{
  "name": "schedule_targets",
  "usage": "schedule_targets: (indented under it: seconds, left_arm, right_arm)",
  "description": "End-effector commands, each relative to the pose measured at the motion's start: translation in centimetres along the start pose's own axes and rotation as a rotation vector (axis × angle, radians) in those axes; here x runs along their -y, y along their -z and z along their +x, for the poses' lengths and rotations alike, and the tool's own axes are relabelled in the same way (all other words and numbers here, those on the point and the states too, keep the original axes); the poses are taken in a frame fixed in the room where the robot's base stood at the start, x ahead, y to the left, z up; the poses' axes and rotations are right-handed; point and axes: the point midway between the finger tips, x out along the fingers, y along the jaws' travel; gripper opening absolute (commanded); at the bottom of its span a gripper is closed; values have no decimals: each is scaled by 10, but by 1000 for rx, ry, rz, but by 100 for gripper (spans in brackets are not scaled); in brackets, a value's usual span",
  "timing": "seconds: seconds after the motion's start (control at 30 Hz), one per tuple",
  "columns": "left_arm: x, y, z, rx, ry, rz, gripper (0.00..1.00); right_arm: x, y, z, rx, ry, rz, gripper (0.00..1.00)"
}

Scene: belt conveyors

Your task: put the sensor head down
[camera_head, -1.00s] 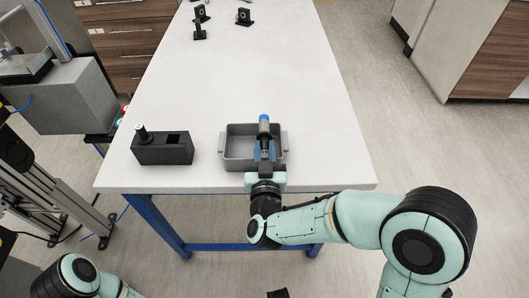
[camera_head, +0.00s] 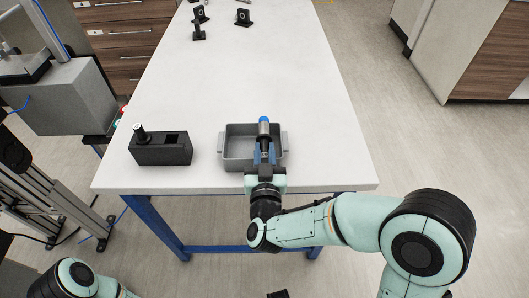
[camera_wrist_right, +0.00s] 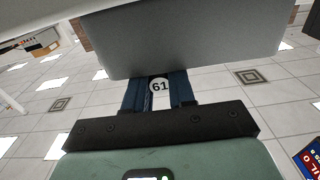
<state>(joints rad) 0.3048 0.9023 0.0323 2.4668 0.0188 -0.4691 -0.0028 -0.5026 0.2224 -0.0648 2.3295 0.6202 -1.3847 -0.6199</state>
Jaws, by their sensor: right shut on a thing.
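I cannot tell whether the sensor head touches the tray floor. In the right wrist view, the blue fingers (camera_wrist_right: 160,93) have a round white label reading 61 between them, and the tray's grey wall (camera_wrist_right: 195,40) fills the top.
The tray stands near the front edge of the white table (camera_head: 250,80). A black block with a slot and an upright peg (camera_head: 165,154) stands to its left. Several small black parts (camera_head: 200,20) stand at the far end. The table's middle is clear.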

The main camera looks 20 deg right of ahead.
Motion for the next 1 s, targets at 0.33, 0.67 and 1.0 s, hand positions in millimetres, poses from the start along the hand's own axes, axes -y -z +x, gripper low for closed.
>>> schedule_targets:
  seconds: [0.33, 0.67, 1.0]
  left_arm:
    - [0, -1, 0, 3, 0, 0, 43]
    - [-4, -19, -12, 53, -2, 4, 43]
    - [5, 12, 13, -28, 2, -3, 43]
  right_arm:
    - [-2, -12, -1, 32, -2, -12, 50]
    - [-1, 3, -28, 28, 3, -12, 50]
    - [0, 4, -84, 14, 0, -2, 50]
